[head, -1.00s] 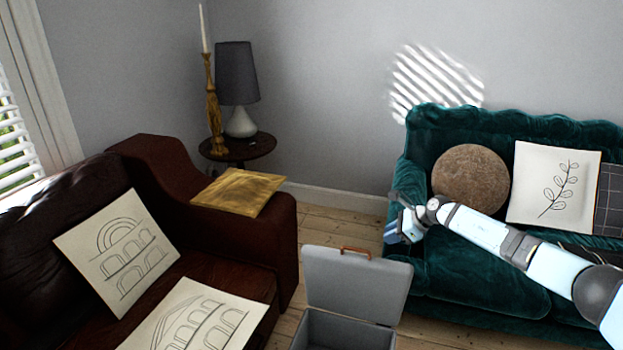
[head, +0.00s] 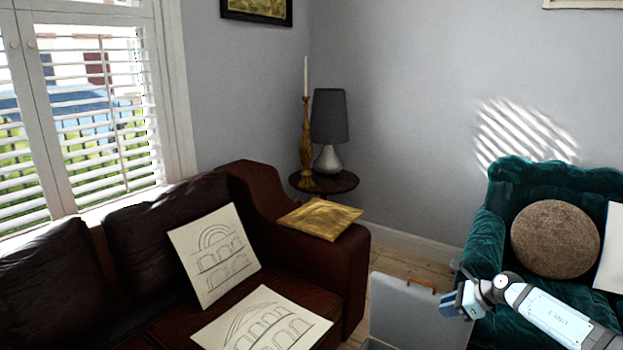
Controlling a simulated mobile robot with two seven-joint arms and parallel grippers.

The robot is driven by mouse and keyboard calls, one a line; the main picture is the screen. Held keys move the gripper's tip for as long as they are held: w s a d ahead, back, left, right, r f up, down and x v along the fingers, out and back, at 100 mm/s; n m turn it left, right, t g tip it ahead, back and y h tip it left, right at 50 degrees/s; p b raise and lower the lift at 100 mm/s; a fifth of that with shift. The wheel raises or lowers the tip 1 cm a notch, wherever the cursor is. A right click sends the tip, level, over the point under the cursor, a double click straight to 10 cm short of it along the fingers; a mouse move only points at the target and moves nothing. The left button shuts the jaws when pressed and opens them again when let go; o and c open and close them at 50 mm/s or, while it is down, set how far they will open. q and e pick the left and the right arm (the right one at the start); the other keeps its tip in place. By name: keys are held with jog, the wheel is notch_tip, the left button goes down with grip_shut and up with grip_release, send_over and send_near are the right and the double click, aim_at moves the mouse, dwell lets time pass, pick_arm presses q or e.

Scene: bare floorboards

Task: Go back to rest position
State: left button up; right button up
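My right gripper (head: 461,298) shows at the lower right, in front of the green velvet sofa and just right of the open lid of a grey box. Its fingers are small and seen at an angle, so I cannot tell whether it is open or shut. I see nothing hanging from it. My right arm reaches in from the lower right corner. My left gripper is not in view.
The grey box (head: 408,308) stands open on the floorboards, its lower part cut off. A brown leather sofa (head: 350,265) with drawn cushions fills the left. A round side table (head: 345,183) holds a lamp (head: 329,118) and candlestick. The green sofa (head: 483,240) stands right.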

jog(key=s+a+f+m+t+y, duration=0.1)
jog(key=s+a+f+m+y, duration=0.1)
jog(key=s+a+f+m, duration=0.3)
jog(key=s+a+m+t+y, duration=0.1)
jog(key=s+a+y, duration=0.1)
jog(key=a, duration=0.5)
jog(key=s+d+f+m+t+h, duration=0.1)
jog(key=s+d+f+m+h, duration=0.25)
jog(key=s+m, duration=1.45)
jog(key=s+d+f+m+t+h, duration=0.2)
jog(key=s+m+h, duration=0.3)
jog(key=s+m, duration=1.25)
jog(key=a+r+m, duration=0.3)
jog(key=a+m, duration=0.1)
jog(key=a, duration=0.8)
pick_arm(q)
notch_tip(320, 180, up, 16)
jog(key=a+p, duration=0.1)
jog(key=p, duration=2.2)
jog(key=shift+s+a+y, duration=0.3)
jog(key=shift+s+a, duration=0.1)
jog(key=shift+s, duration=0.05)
pick_arm(e)
notch_tip(320, 180, up, 15)
jog(key=s+d, duration=0.1)
jog(key=d, duration=0.1)
jog(key=shift+s+r+t, duration=0.2)
jog(key=shift+s+t, duration=0.1)
jog(key=shift+t, duration=0.1)
